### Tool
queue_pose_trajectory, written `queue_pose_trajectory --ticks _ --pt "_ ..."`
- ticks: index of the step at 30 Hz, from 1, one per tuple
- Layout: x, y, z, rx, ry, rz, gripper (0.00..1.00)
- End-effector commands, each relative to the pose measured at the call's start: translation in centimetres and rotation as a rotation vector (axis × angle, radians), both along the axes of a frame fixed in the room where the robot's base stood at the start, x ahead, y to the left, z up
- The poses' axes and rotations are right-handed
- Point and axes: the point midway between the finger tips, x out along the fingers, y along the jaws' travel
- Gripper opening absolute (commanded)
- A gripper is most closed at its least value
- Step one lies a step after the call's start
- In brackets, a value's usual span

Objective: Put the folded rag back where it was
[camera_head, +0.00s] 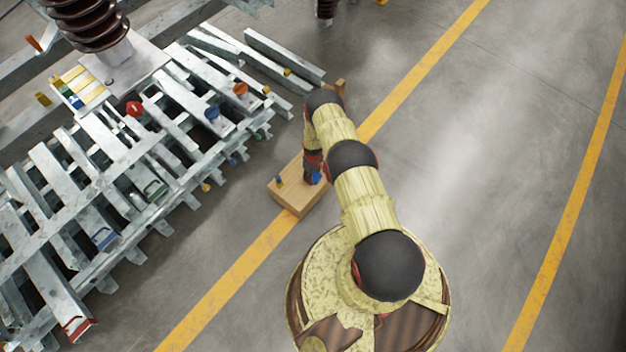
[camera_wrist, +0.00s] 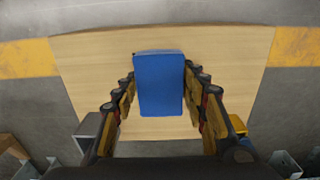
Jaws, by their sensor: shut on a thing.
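The blue folded rag (camera_wrist: 160,88) is a flat-faced blue block between the two fingers of my gripper (camera_wrist: 159,75) in the wrist view. My gripper is shut on it, with the fingertips at its left and right sides. Behind it is the pale wooden top of a box (camera_wrist: 92,65). I cannot tell whether the rag touches the wood. In the head view, my gripper (camera_head: 313,173) is over the wooden box (camera_head: 292,199), and a little of the blue rag (camera_head: 316,178) shows beside it. My arm hides part of the box.
A steel lattice frame (camera_head: 152,165) lies left of the box, with several small coloured items on its beams. A small blue and yellow item (camera_head: 278,182) is at the box's left end. Yellow lines mark the floor (camera_head: 470,160), which is clear to the right.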

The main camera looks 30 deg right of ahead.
Motion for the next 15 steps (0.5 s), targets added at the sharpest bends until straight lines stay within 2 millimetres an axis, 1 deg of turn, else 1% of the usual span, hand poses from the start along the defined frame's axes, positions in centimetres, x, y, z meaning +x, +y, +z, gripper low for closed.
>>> queue_pose_trajectory --ticks 1,4,15 --pt "-0.3 0.2 -1.4 0.001 0.005 0.001 0.15" --pt "-0.3 0.2 -2.6 0.002 0.004 0.001 0.15" --pt "-0.3 0.2 -2.8 0.002 0.004 0.001 0.15"
